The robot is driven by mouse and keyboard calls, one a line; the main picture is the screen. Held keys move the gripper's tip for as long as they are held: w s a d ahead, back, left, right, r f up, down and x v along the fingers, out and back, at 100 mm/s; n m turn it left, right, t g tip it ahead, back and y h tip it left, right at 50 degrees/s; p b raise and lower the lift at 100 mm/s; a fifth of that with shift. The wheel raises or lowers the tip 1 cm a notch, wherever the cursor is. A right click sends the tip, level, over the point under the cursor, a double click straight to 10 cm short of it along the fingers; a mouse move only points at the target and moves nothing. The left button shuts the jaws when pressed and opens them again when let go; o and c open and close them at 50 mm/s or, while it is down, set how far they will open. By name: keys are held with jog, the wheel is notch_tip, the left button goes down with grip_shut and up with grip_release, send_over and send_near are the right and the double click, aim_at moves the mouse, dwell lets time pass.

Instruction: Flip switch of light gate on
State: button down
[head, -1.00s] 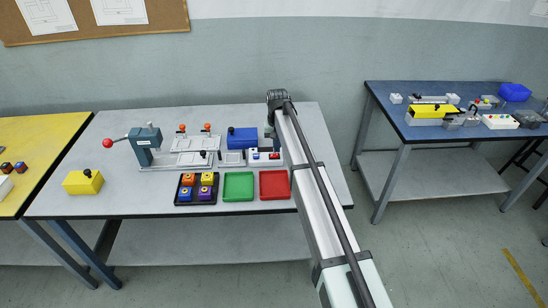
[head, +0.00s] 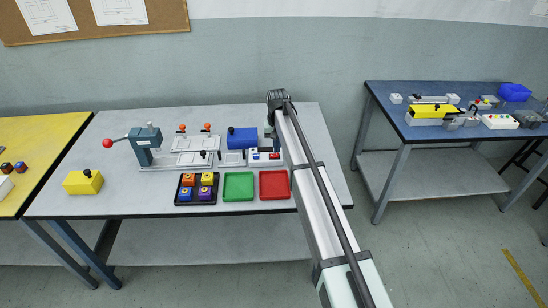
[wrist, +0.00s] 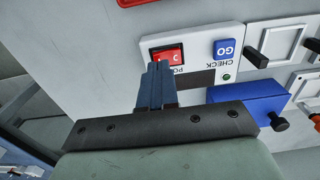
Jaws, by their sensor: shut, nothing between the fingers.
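The light gate appears to be the white box (head: 257,162) near the right end of the table, with red and blue parts on it. In the wrist view its white top (wrist: 195,50) carries a red rocker switch (wrist: 167,54), a blue GO button (wrist: 224,49) marked CHECK and a small green lamp (wrist: 226,77). The power label is partly covered. My gripper (wrist: 158,68) is shut and empty, its fingertips at the lower edge of the red switch. I cannot tell whether they touch it. In the head view, my arm hides most of the gripper.
A blue block (head: 242,138) stands behind the white box; it is close to my fingers in the wrist view (wrist: 240,106). Red (head: 275,184) and green (head: 238,186) trays lie in front. A black tray (head: 181,201) with coloured blocks lies further left.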

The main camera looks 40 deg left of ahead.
jog(key=shift+f, duration=0.9)
dwell(0.7)
jog(key=shift+r, duration=3.5)
